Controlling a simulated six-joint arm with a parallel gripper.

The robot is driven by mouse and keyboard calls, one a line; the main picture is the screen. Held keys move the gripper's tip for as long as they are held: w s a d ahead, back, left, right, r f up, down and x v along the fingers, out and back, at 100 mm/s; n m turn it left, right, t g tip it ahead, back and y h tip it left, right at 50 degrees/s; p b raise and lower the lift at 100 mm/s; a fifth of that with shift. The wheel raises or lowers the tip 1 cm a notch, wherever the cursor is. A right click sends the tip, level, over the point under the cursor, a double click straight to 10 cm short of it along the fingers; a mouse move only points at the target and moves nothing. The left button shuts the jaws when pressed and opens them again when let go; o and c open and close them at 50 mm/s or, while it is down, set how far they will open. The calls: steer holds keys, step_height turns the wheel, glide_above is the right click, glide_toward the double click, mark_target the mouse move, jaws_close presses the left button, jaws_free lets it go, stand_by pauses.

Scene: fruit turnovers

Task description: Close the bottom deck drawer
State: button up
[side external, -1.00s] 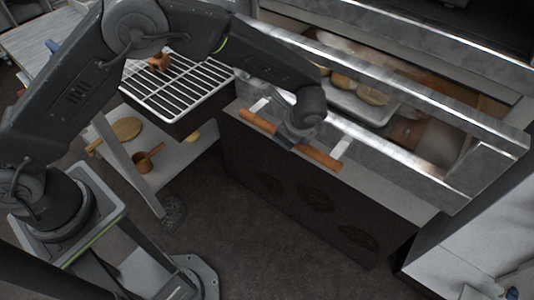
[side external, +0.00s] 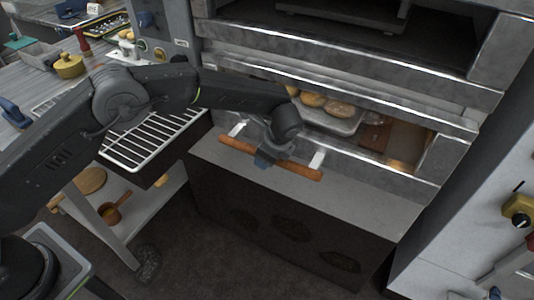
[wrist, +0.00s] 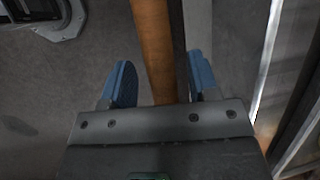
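The bottom deck drawer (side external: 380,187) has a metal front and stands partly open, with a gap behind its front. Its wooden bar handle (side external: 300,169) runs along the front on two pale brackets. In the side view my gripper (side external: 265,160) is at the handle, near its middle, and my wrist hides part of the bar. In the wrist view the handle (wrist: 155,50) passes between the two blue fingers of my gripper (wrist: 162,82). The fingers are apart, with a visible gap between the left finger and the bar. The right finger is close to the bar; contact cannot be told.
A tray (side external: 345,124) with several baked pieces (side external: 312,99) shows inside the opening. A wire rack (side external: 155,138) stands to the left of the drawer. The floor (side external: 200,255) in front is clear.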

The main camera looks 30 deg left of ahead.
steer(key=v, duration=1.3)
steer(key=shift+d+r, duration=0.2)
steer(key=shift+r, duration=0.2)
steer(key=s+a+r+n+h, duration=0.2)
steer(key=s+a+r+n, duration=0.25)
steer(key=a+r, duration=0.25)
steer(key=s+a+r+n+h, duration=0.1)
steer(key=s+a+r+n, duration=0.3)
steer(key=s+a+r, duration=0.3)
steer(key=s+a+f+n+t, duration=0.1)
steer(key=s+a+n, duration=0.3)
steer(key=s, duration=0.5)
steer(key=s+a+f+n+t+h, duration=0.1)
steer(key=s+a+n, duration=0.3)
steer(key=s, duration=0.6)
steer(key=shift+a+n+t+h, duration=0.15)
steer(key=shift+n+t+h, duration=0.15)
steer(key=shift+n+t, duration=0.35)
